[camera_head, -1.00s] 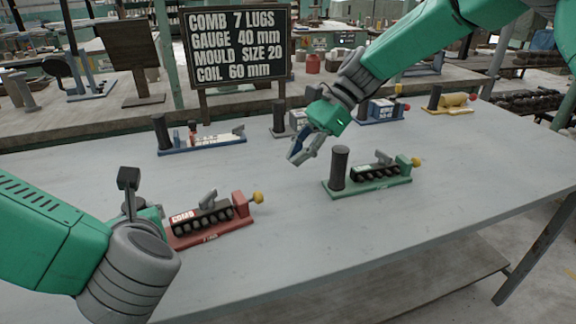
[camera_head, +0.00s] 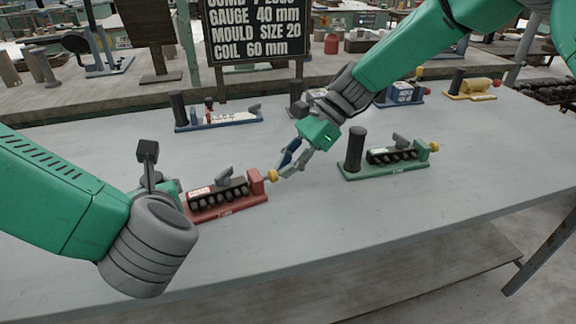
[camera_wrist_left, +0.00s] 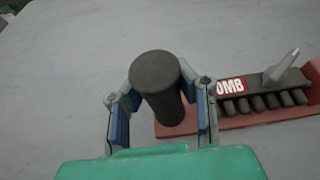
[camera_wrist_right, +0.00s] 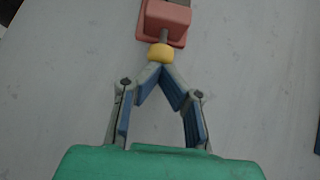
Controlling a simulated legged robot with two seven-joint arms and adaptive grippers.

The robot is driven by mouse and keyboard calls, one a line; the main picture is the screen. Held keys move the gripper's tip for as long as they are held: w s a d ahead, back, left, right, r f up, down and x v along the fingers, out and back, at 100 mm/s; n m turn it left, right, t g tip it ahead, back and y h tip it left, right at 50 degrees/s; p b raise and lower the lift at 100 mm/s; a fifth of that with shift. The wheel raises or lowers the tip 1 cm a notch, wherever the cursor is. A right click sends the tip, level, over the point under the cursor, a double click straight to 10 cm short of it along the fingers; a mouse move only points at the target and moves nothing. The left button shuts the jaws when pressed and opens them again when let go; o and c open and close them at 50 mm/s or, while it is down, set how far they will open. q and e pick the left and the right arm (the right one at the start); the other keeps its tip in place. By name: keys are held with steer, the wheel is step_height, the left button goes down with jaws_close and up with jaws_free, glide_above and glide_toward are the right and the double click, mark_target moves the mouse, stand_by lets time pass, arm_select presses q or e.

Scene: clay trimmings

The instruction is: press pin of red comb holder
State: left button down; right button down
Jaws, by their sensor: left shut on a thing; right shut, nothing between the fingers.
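The red comb holder (camera_head: 235,209) lies on the grey table at the left, with a black toothed comb block marked COMB (camera_head: 218,192) and a grey lever. Its yellow-knobbed pin (camera_head: 271,176) sticks out at its right end. My left gripper (camera_wrist_left: 160,105) is shut around the holder's dark upright post (camera_wrist_left: 156,80); in the head view my arm hides this grip. My right gripper (camera_wrist_right: 161,70) is shut and empty. Its joined tips are right at the yellow knob (camera_wrist_right: 160,54), seemingly touching it; exact contact is hard to tell.
A green holder (camera_head: 385,171) with a similar comb stands to the right. Blue (camera_head: 220,122) and yellow (camera_head: 470,90) holders stand farther back. A black sign (camera_head: 255,32) stands behind the table. The front of the table is clear.

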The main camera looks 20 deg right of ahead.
mark_target(272, 171)
steer(key=shift+s+a, duration=0.2)
steer(key=shift+a, duration=0.65)
steer(key=v, duration=1)
steer(key=shift+d, duration=0.2)
steer(key=shift+w, duration=0.15)
steer(key=c, duration=1.4)
jaws_free()
steer(key=shift+a, duration=0.1)
steer(key=shift+o, duration=0.4)
steer(key=a+r+h, duration=0.2)
steer(key=s+a+r+h, duration=0.1)
steer(key=a+h, duration=0.1)
steer(key=shift+s+r+t, duration=0.1)
steer(key=shift+r+t, duration=0.3)
steer(key=x, duration=1.1)
steer(key=shift+f, duration=0.4)
